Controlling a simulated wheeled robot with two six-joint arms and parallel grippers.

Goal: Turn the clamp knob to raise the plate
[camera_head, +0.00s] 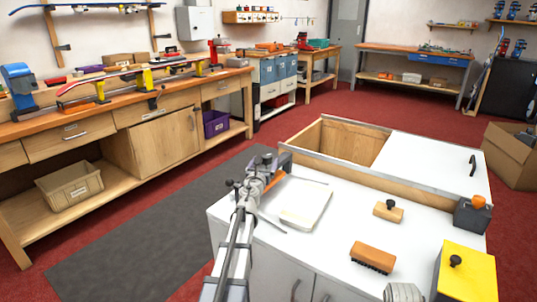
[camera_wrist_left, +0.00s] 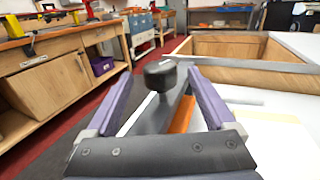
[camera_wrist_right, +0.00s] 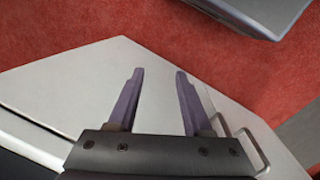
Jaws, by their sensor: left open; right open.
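My left gripper (camera_head: 268,166) is over the left edge of the white-topped bench. It is open. In the left wrist view a black round knob (camera_wrist_left: 160,76) on a short stem stands between its two purple fingers, with gaps showing on both sides. Below the knob is a dark grey plate (camera_wrist_left: 150,116) with an orange bar (camera_wrist_left: 182,115) beside it. In the head view my gripper largely hides the clamp; the orange bar (camera_head: 275,180) shows. My right gripper (camera_wrist_right: 158,75) is open and empty in the right wrist view, in front of a pale cabinet.
An open wooden bin (camera_head: 342,145) lies behind.

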